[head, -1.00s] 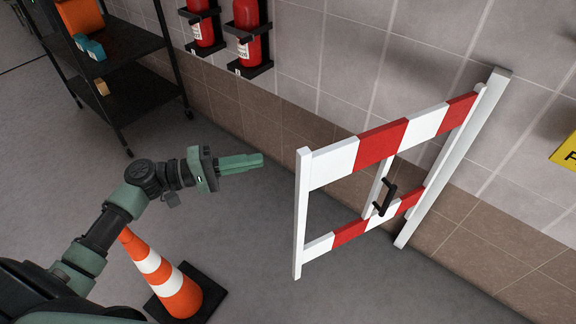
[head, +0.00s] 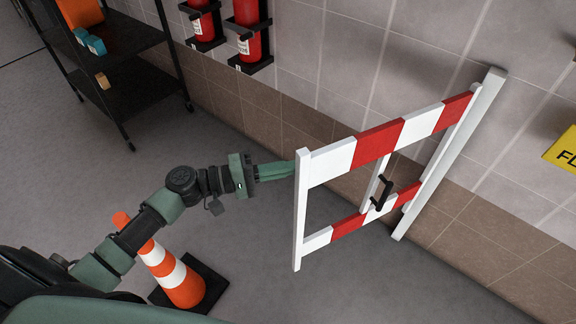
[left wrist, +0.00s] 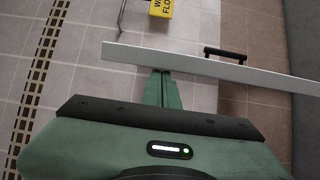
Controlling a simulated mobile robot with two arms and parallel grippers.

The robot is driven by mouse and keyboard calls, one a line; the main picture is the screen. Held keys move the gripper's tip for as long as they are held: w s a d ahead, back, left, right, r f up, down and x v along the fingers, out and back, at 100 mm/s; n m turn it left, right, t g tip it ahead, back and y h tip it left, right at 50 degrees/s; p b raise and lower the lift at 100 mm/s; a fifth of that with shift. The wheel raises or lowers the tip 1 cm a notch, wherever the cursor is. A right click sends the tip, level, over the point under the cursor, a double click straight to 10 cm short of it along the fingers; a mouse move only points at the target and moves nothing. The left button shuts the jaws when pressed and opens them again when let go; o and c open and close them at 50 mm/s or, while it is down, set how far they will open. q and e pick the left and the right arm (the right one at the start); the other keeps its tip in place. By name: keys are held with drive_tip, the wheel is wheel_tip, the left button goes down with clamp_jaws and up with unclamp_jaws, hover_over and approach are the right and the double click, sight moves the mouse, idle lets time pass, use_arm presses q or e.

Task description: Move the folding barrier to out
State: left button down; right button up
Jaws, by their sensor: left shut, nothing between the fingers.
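The folding barrier (head: 379,145) has red and white striped rails, a white free post at its left end and a white wall post at its right end. It stands out from the tiled wall. A black handle (head: 381,193) sits on its middle bar. My left gripper (head: 292,168) is shut and empty, its green fingertips at the upper part of the free post, partly behind it. In the left wrist view the shut fingers (left wrist: 162,76) reach the white post edge (left wrist: 200,66); I cannot tell whether they touch. My right gripper is not in view.
An orange and white traffic cone (head: 172,274) stands on the floor beside my left arm. A black shelf rack (head: 125,75) is at the upper left. Red fire extinguishers (head: 247,35) hang on the wall. A yellow sign (head: 563,152) is at the right. Floor in front of the barrier is clear.

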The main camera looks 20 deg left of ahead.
use_arm(q)
drive_tip(key=s+d+n+t+y+p, duration=0.1)
drive_tip(key=s+d, duration=0.5)
drive_tip(key=d, duration=0.3)
drive_tip(key=s+d+n+t+y+p, duration=0.2)
drive_tip(key=s+d, duration=0.5)
drive_tip(key=d, duration=0.3)
drive_tip(key=shift+s+d+t, duration=0.25)
drive_tip(key=shift+t, duration=0.05)
